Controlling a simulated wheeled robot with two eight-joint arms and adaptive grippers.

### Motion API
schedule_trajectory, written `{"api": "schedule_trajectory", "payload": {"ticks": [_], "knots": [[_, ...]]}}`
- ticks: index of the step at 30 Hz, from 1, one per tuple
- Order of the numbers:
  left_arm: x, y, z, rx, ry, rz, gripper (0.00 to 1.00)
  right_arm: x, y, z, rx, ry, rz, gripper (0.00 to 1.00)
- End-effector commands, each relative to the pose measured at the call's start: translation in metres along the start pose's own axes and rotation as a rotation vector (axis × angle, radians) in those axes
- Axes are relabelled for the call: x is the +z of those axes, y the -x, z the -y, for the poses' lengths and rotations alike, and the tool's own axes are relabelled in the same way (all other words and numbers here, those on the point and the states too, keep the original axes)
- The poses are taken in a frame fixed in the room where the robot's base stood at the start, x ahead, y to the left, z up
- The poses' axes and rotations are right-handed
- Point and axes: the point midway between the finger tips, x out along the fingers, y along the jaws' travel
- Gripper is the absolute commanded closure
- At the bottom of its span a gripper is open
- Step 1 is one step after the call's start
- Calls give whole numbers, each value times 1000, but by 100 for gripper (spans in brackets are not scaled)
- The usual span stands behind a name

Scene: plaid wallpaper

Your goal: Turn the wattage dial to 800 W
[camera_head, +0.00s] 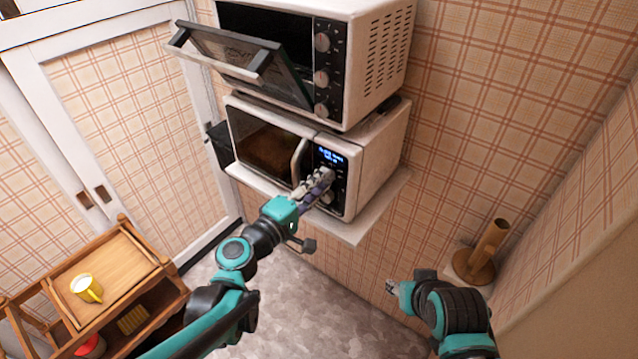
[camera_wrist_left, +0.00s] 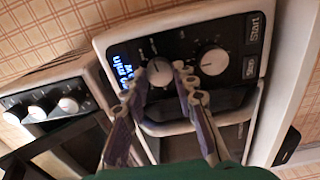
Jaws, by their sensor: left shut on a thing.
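The microwave (camera_head: 365,170) stands on a white shelf, with a lit blue display (camera_head: 330,155) on its black control panel. In the left wrist view the panel shows two round dials and the Start and Stop buttons. My left gripper (camera_head: 322,180) is at the panel, its fingertips shut on the sides of the dial nearer the display (camera_wrist_left: 160,72). The other dial (camera_wrist_left: 213,62) is free, beside the fingers. The dial markings are too small to read, so the setting cannot be told. My right gripper (camera_head: 392,287) is low at the right, away from the microwave, its fingers unclear.
A toaster oven (camera_head: 360,60) with three knobs sits above the microwave, its door (camera_head: 245,65) hanging open. A wooden holder (camera_head: 480,262) is at the right. The floor between is clear.

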Motion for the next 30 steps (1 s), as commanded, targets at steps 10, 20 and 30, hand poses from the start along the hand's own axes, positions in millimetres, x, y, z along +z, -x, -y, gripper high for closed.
{"api": "schedule_trajectory", "payload": {"ticks": [10, 20, 30], "knots": [[0, 0, 0, -1, -156, 1, 100, 0, 0, 0, 0, 0, 0, 60], [1, 0, 0, -1, -191, 1, 100, 0, 0, 0, 0, 0, 0, 60], [1, 0, 0, -1, -191, 1, 54, 0, 0, 0, 0, 0, 0, 60]]}}
